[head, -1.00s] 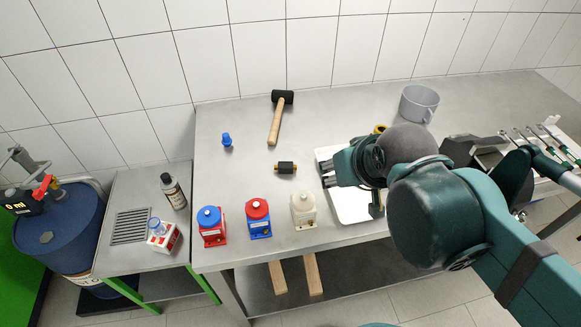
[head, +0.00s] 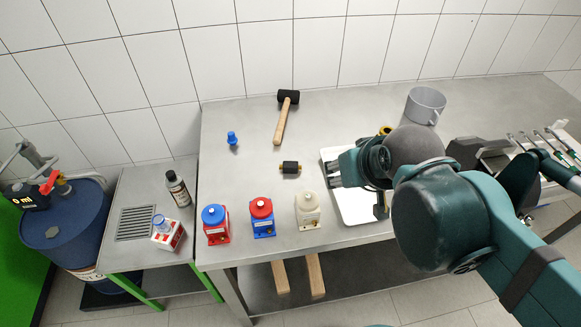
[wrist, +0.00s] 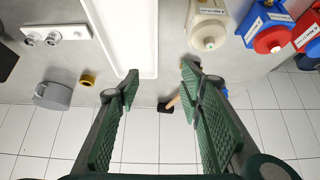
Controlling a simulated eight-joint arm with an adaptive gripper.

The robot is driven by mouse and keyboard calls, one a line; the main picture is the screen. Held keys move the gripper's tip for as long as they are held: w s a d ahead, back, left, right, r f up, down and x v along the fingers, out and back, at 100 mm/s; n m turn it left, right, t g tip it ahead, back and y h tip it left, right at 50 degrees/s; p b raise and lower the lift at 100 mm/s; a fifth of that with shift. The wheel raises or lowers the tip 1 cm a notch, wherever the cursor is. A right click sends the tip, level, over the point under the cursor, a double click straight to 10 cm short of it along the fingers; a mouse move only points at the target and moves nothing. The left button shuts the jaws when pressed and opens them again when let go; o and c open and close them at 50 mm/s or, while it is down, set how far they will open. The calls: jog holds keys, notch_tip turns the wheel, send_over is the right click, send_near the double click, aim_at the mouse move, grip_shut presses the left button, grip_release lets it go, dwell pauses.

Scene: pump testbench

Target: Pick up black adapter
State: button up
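The black adapter (head: 290,167) is a short black cylinder with brass-coloured ends, lying on its side on the steel bench in the head view. My gripper (head: 334,172) is to its right, over the white tray, and apart from it. In the wrist view my gripper (wrist: 160,76) is open, its two green ridged fingers spread with nothing between them.
A mallet (head: 286,115) and a blue fitting (head: 232,138) lie behind the adapter. Red (head: 215,226), blue (head: 262,218) and cream (head: 307,211) pump units stand in front. The white tray (head: 360,208) and a grey mug (head: 425,104) are right. The bench around the adapter is clear.

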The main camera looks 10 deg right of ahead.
jog(key=n+g+p, duration=0.7)
jog(key=n+p, duration=0.8)
send_over(291, 164)
jog(key=shift+f, duration=3.1)
jog(key=shift+n, duration=0.3)
jog(key=shift+f, duration=0.2)
jog(key=shift+f, duration=1.15)
